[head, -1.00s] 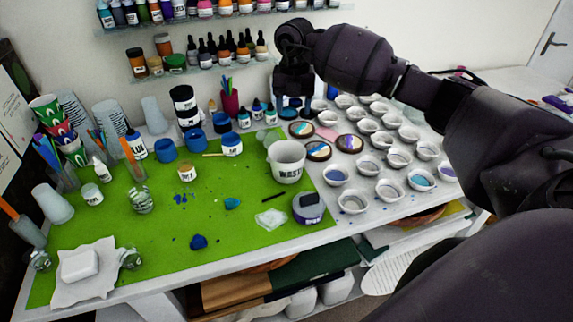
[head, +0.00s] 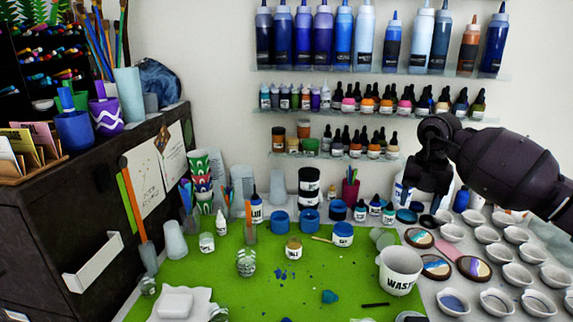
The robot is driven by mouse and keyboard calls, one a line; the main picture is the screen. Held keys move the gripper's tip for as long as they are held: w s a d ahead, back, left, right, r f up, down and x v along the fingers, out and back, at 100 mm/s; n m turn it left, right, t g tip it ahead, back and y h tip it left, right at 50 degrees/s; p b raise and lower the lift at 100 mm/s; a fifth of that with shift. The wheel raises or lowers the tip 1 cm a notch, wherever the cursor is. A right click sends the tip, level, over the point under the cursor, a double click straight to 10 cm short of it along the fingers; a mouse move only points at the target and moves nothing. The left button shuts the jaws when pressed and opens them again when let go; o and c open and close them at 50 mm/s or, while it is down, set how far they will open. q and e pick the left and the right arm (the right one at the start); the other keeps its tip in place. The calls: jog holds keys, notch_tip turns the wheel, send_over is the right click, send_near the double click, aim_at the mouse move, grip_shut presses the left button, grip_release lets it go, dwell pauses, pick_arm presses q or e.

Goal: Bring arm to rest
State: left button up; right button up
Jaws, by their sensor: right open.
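My right arm comes in from the right, high over the table. Its dark right gripper (head: 424,198) hangs with the fingers pointing down, open, with nothing seen between the fingers. It is in front of the wall and over the back right of the table, close to a dark blue round lid or cup (head: 406,216) in the picture. Whether it touches anything there cannot be told. My left gripper is not in view.
A green mat (head: 205,268) bears blue tubs (head: 309,219), small bottles and paint drops. A white waste cup (head: 399,270) stands at its right edge. Several white bowls (head: 487,234) fill the right. Bottle shelves (head: 380,71) line the wall; a dark cabinet (head: 50,225) stands left.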

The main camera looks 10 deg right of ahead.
jog(key=s+a+f+n+y, duration=0.2)
jog(key=a+f+y, duration=0.35)
jog(key=a, duration=0.55)
jog(key=s+a+r+m+t+y, duration=0.1)
jog(key=s+a+m+t+y, duration=0.1)
jog(key=a+t+y, duration=0.3)
jog(key=s+a+r+m+t+y, duration=0.2)
jog(key=s+a+t+y, duration=0.15)
jog(key=a+y, duration=0.3)
jog(key=s+d+f+m+t+h, duration=0.4)
jog(key=d+m+h, duration=0.3)
jog(key=m+h, duration=0.4)
jog(key=s+d+f+m+t+h, duration=0.35)
jog(key=d+f+m+h, duration=0.45)
jog(key=m, duration=0.5)
jog(key=s+f+m+g, duration=0.1)
jog(key=s+f+g, duration=0.25)
jog(key=s, duration=0.35)
jog(key=s+a+f+m+g, duration=0.1)
jog(key=s+f+g, duration=0.2)
jog(key=s+g, duration=0.3)
jog(key=s+f+m+g, duration=0.1)
jog(key=s+f+g, duration=0.2)
jog(key=s, duration=0.6)
jog(key=w+f+t+y, duration=0.1)
jog(key=w+f+t, duration=0.7)
jog(key=f, duration=0.2)
jog(key=shift+a+n, duration=0.15)
jog(key=shift+n, duration=0.25)
